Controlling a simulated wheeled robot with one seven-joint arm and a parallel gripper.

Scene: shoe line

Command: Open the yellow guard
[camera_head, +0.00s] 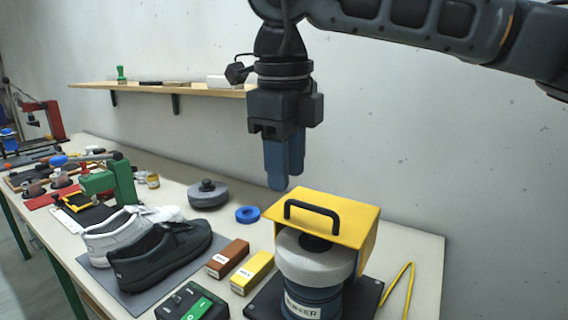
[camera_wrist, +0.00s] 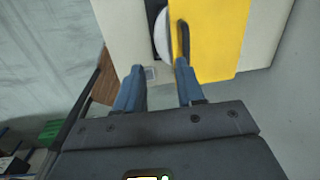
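The yellow guard (camera_head: 349,213) is a bent yellow cover with a black handle (camera_head: 312,212) on its upper face. It sits over a grey-white wheel (camera_head: 312,262) on a blue base at the right of the bench, and the wheel's front shows below it. In the wrist view the guard (camera_wrist: 218,40) is at the top right, with its handle (camera_wrist: 183,40) just beyond the right fingertip. My gripper (camera_head: 284,184) points down above and slightly left of the guard. Its blue fingers (camera_wrist: 158,75) are apart with nothing seen between them. I cannot tell whether the right finger touches the handle.
A brown block (camera_head: 228,258) and a yellow block (camera_head: 252,273) lie left of the wheel. A control box with a green button (camera_head: 198,306) is in front. A black shoe (camera_head: 158,256) and a white shoe stand further left. A shelf (camera_head: 150,86) runs along the wall behind.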

